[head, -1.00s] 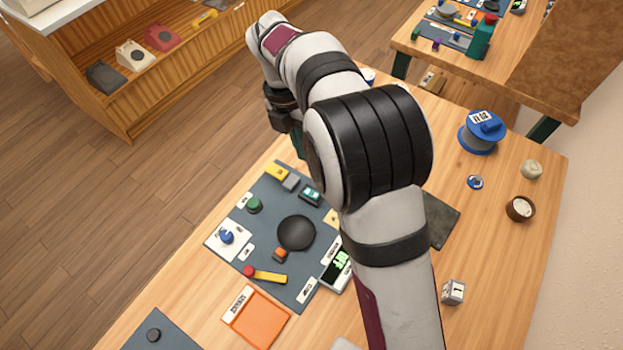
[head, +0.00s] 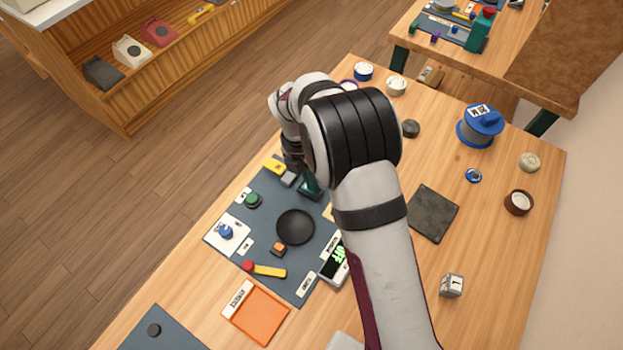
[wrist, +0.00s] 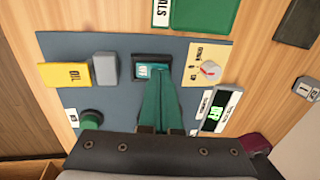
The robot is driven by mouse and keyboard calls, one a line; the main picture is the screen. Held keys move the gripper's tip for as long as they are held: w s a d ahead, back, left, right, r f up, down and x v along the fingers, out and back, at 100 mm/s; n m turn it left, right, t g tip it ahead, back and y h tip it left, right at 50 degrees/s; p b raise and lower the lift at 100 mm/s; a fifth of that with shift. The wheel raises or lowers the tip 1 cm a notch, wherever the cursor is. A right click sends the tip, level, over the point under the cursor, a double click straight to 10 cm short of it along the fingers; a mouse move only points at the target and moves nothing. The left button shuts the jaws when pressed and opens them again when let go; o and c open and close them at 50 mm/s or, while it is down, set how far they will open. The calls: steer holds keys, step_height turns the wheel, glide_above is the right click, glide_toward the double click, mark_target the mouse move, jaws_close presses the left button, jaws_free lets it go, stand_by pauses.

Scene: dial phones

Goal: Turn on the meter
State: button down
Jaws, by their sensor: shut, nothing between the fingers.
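My gripper (wrist: 160,92) shows in the wrist view with its two green fingers together and nothing between them. Their tips are at or just over the lower edge of a small dark box with a teal face and white marks (wrist: 152,68); contact cannot be told. Right of it, a red and white knob (wrist: 209,70) sits on a yellow labelled plate. Below that, a dark display (wrist: 214,117) shows green characters; it also shows in the head view (head: 336,259). In the head view my arm partly hides the gripper (head: 309,186) and the box.
The grey panel (head: 265,210) also carries a black round disc (head: 295,227), a green button (head: 252,200), a blue knob (head: 226,232) and a yellow-and-red lever (head: 267,271). An orange tray (head: 257,315) lies in front. A dark slab (head: 432,213) lies to the right.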

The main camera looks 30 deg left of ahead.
steer(key=shift+d+f, duration=0.65)
steer(key=shift+a, duration=0.1)
steer(key=shift+a+r, duration=0.15)
steer(key=shift+a, duration=0.75)
step_height(320, 180, up, 15)
steer(key=a, duration=0.2)
steer(key=shift+f, duration=0.2)
